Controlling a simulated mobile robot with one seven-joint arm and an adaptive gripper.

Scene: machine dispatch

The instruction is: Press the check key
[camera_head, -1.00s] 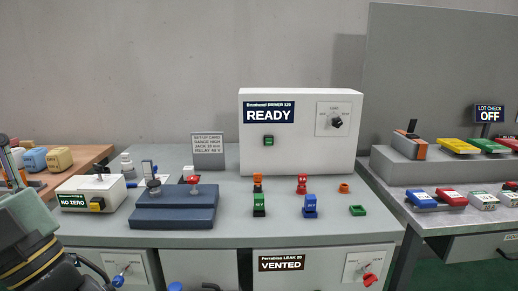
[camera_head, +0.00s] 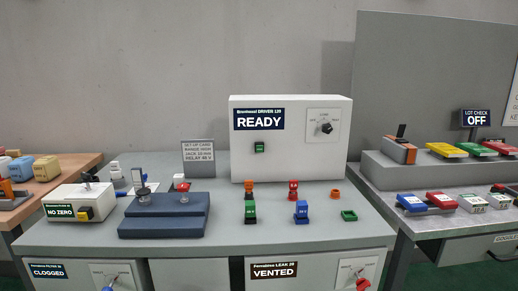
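No key with a readable "check" label shows. A white cabinet (camera_head: 291,165) reads READY on its display (camera_head: 259,119) and has a small dark green key (camera_head: 259,147) and a rotary dial (camera_head: 325,128). A small white box (camera_head: 78,204) at the left reads NO ZERO and has a yellow key (camera_head: 85,213). A LOT CHECK sign (camera_head: 475,118) at the right reads OFF; no key is clear beside it. My gripper is not in view.
Small green and blue blocks (camera_head: 301,212), orange and red pieces stand before the cabinet on the grey bench (camera_head: 265,226). A dark blue stepped block (camera_head: 165,222) stands left. Coloured cases (camera_head: 446,150) fill the right bench. The bench's front middle is clear.

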